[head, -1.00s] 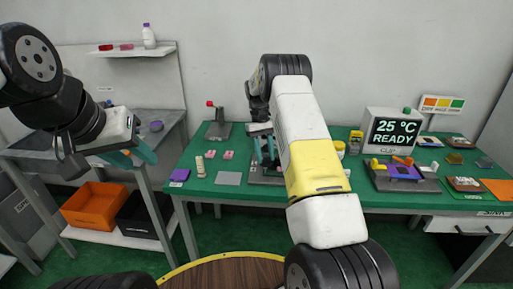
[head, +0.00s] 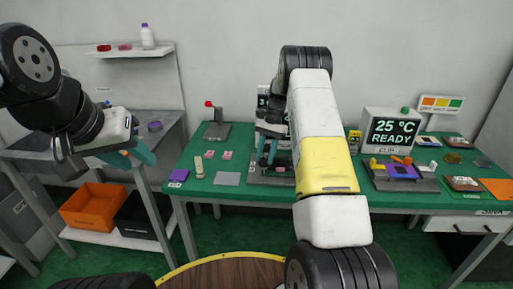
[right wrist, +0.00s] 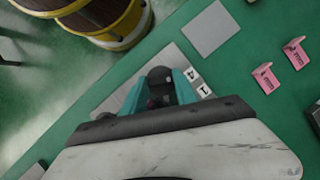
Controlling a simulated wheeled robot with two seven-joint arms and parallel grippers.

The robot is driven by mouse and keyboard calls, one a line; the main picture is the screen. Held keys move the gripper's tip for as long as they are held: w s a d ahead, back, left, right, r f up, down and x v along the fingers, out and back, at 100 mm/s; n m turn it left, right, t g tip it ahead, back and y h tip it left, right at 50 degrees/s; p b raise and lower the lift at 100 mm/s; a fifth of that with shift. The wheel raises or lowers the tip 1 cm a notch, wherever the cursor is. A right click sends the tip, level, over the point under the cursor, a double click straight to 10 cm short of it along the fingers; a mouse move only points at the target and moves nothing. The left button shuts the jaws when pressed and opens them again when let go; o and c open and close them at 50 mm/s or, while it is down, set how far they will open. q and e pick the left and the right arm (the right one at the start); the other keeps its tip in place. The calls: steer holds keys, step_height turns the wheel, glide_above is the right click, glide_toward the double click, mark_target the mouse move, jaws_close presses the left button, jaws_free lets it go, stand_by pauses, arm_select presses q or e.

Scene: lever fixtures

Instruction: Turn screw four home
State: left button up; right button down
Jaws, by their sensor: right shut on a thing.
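My right gripper (head: 267,153) is over the grey fixture plate (head: 257,179) on the green table, its teal fingers pointing down. In the right wrist view, the teal fingers (right wrist: 160,92) are shut on a dark round screw head (right wrist: 160,74). White labels reading 4 (right wrist: 193,75) and 1 (right wrist: 204,90) lie beside it, so it appears to be screw four. The fingers and palm hide its lower part and much of the plate. My left gripper (head: 140,154) hangs at the left, apart from the table items; its jaw gap does not show clearly.
A red-tipped lever fixture (head: 216,130), a grey pad (head: 227,179) and pink pieces (head: 212,154) lie to the left. A display reading 25 °C READY (head: 391,131) and a purple-topped fixture (head: 402,172) stand to the right. My arm partly covers a dark display (head: 263,102).

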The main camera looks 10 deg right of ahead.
steer(key=shift+m+t+y, duration=0.3)
steer(key=shift+m+t, duration=0.3)
steer(key=shift+m, duration=1.1)
steer(key=shift+d, duration=0.1)
steer(key=c, duration=1)
jaws_free()
steer(key=shift+o, duration=0.2)
steer(key=v, duration=0.8)
steer(key=shift+s, duration=0.1)
